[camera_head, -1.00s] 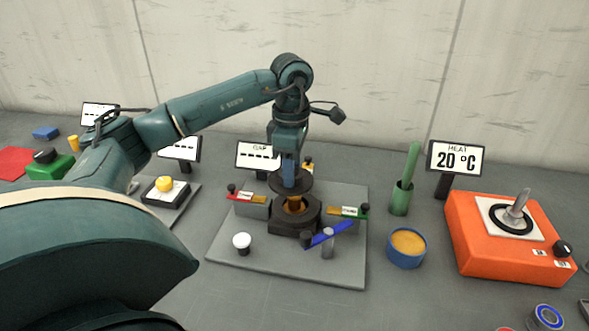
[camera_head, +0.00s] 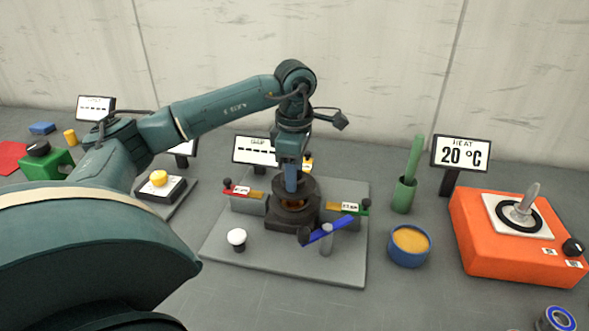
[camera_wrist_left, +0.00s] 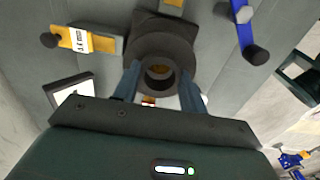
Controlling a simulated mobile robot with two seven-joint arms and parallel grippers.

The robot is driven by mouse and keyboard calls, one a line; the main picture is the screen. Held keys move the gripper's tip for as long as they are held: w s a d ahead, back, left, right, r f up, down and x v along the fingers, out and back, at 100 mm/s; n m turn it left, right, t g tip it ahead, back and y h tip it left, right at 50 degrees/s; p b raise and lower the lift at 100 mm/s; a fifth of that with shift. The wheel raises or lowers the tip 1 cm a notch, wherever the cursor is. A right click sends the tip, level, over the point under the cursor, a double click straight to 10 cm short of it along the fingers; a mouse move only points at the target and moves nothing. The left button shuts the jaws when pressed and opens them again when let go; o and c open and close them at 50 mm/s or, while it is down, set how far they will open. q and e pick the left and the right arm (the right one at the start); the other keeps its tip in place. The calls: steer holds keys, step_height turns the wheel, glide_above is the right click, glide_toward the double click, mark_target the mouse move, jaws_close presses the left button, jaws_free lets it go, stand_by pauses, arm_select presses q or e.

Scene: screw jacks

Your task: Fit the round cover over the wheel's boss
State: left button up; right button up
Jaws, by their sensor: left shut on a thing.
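The round cover (camera_head: 308,188) is a dark ring held level in my left gripper (camera_head: 291,184), which points straight down. In the left wrist view the cover (camera_wrist_left: 158,52) sits between the two blue fingers of the gripper (camera_wrist_left: 158,88), and something brass-coloured shows through its hole. Below it, the dark housing (camera_head: 283,219) stands on the grey plate, with a brass-coloured part, likely the wheel (camera_head: 294,204), in its top. The cover is over this part with a small gap. The boss is hidden by the cover and fingers, so I cannot tell whether they touch.
To the right stand a blue bowl (camera_head: 409,254), green holder (camera_head: 403,197) and orange heater (camera_head: 490,250).

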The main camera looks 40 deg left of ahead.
arm_select(q)
steer(key=shift+f+b, duration=1.05)
steer(key=shift+f, duration=0.7)
steer(key=o, duration=1.3)
step_height(320, 180, up, 13)
steer(key=shift+r+p, duration=0.1)
steer(key=shift+p, duration=0.85)
